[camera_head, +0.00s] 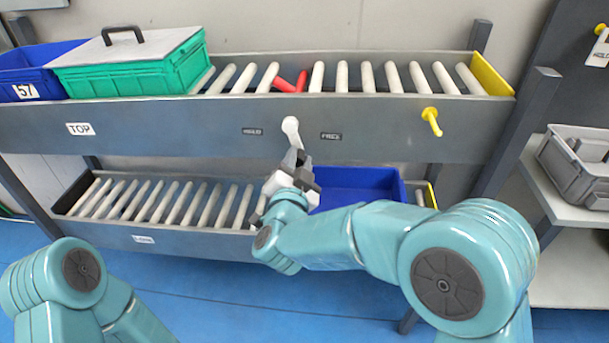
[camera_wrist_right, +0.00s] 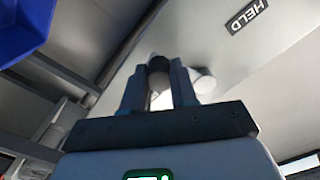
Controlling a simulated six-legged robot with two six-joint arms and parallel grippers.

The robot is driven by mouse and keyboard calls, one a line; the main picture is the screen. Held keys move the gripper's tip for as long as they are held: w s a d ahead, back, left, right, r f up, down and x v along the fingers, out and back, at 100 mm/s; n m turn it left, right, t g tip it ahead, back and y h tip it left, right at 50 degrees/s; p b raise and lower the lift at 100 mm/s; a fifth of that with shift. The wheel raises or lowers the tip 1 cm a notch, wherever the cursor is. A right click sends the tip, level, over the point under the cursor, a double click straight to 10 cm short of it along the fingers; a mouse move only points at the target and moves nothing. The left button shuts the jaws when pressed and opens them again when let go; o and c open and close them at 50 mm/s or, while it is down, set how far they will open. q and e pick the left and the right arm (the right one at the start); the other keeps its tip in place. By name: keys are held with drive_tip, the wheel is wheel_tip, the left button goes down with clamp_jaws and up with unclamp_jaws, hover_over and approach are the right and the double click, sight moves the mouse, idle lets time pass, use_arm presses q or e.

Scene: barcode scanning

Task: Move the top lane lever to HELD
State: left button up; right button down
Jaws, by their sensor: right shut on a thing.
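The top lane lever (camera_head: 291,128) is a pale lever on the front of the top lane's rail. It hangs down, nearly upright, between the HELD label (camera_head: 252,131) on its left and the FREE label (camera_head: 331,136) on its right. My right gripper (camera_head: 302,165) is at its lower end, shut on it. In the right wrist view the lever's dark-and-white end (camera_wrist_right: 158,75) is between the two fingers (camera_wrist_right: 158,92), and the HELD label (camera_wrist_right: 246,16) is at upper right. My left gripper is out of view; only part of its arm shows.
A red two-pronged piece (camera_head: 290,82) stands among the top lane's rollers. A green crate (camera_head: 130,80) with a grey lid and a blue bin (camera_head: 35,75) are at its left. A yellow peg (camera_head: 432,120) sticks out at right. A blue bin (camera_head: 362,182) is on the lower lane.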

drive_tip(key=a+m+b, duration=0.1)
drive_tip(key=m+b, duration=0.1)
drive_tip(key=a+m+b, duration=0.1)
drive_tip(key=m+b, duration=0.1)
drive_tip(key=a+m+b, duration=0.1)
drive_tip(key=b, duration=0.1)
drive_tip(key=shift+w+f+m, duration=0.35)
drive_tip(key=shift+m, duration=0.05)
drive_tip(key=a+m+b, duration=0.1)
drive_tip(key=m+b, duration=0.1)
drive_tip(key=m, duration=0.1)
drive_tip(key=shift+w+a+r+b, duration=0.15)
drive_tip(key=shift+a+r+b, duration=0.15)
drive_tip(key=shift+a+r, duration=0.1)
drive_tip(key=shift+w+a+r+m+b, duration=0.1)
drive_tip(key=shift+a+r+m+b, duration=0.2)
drive_tip(key=shift+m, duration=0.4)
drive_tip(key=shift+a+r+m+b, duration=0.2)
drive_tip(key=shift+a+m+b, duration=0.15)
drive_tip(key=shift+m, duration=0.35)
drive_tip(key=c, duration=0.9)
unclamp_jaws()
